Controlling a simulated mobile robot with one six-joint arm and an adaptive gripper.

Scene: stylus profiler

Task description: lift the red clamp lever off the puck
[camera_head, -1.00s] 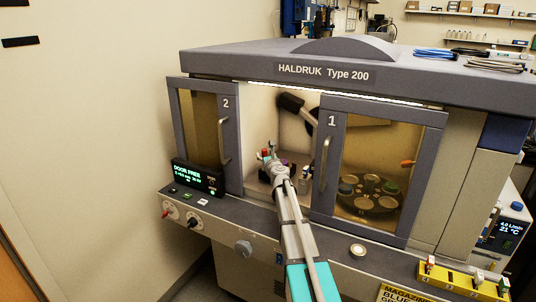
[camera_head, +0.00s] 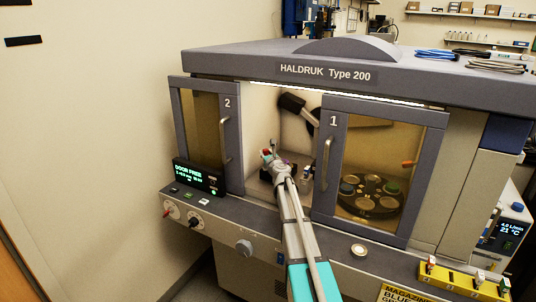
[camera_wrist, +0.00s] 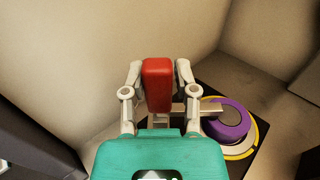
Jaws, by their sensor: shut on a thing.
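The red clamp lever (camera_wrist: 158,84) stands between the fingers of my gripper (camera_wrist: 158,75) in the wrist view, and the gripper is shut on it. A pale bar runs from beside the fingers over the purple puck (camera_wrist: 228,120), which sits to the right on a dark base with a yellow ring. I cannot tell whether the bar touches the puck. In the head view my gripper (camera_head: 267,156) is inside the machine, through the gap between doors 2 and 1. The lever shows there only as a small red spot, and the puck is mostly hidden behind my gripper.
Door 2 (camera_head: 229,140) stands left of my arm and door 1 (camera_head: 328,160) close on its right. Behind door 1's amber window is a dark carousel (camera_head: 372,197) with round pockets. A dark-headed arm (camera_head: 292,103) hangs above inside. Chamber walls are near my gripper.

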